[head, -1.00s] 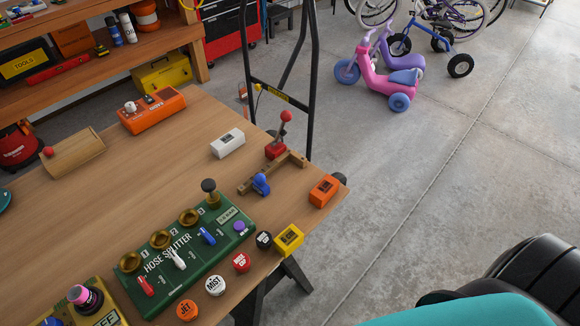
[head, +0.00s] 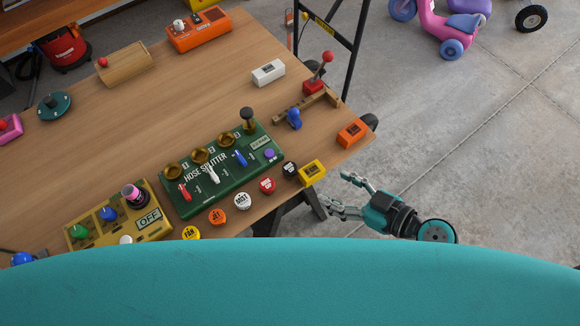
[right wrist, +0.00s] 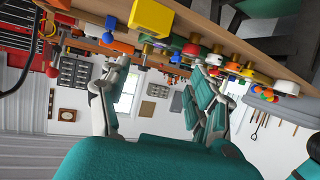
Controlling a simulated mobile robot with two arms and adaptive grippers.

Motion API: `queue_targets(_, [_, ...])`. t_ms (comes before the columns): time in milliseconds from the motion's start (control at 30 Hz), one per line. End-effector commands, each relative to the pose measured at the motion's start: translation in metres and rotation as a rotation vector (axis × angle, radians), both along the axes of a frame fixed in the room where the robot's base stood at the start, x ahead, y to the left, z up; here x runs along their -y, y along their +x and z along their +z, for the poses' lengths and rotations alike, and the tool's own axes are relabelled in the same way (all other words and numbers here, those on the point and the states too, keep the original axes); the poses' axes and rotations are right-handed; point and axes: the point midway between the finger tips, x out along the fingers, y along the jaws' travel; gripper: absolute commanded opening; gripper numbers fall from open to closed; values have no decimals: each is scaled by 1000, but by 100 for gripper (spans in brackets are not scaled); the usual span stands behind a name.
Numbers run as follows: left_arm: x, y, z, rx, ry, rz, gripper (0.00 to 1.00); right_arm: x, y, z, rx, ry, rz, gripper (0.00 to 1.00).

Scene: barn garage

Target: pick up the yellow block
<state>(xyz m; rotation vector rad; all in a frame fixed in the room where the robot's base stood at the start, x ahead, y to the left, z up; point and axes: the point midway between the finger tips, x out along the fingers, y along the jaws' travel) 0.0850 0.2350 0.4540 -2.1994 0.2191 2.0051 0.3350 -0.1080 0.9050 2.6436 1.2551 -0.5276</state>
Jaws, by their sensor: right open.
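The yellow block (head: 312,172) sits at the front right edge of the wooden table, beside the black round button (head: 290,170). It also shows in the right wrist view (right wrist: 151,17), at the table's edge near the top. My right gripper (head: 338,195) is open and empty, off the table's edge, a little right of and below the block in the head view. In the right wrist view its two fingers (right wrist: 165,68) are spread apart, with the block beyond and above the gap. My left gripper is not in view.
The green hose splitter box (head: 190,195) and several round buttons lie left of the block. An orange block (head: 352,132) lies at the right corner, near a wooden bracket with a blue knob (head: 294,118).

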Motion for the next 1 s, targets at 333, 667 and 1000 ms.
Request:
queue_targets(333, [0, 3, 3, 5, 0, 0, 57, -51, 43, -27, 1, 3, -1, 63])
queue_targets(667, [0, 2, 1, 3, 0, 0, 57, -72, 58, -40, 2, 2, -1, 63])
queue_targets(1000, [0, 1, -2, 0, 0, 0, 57, -99, 78, -58, 2, 2, -2, 63])
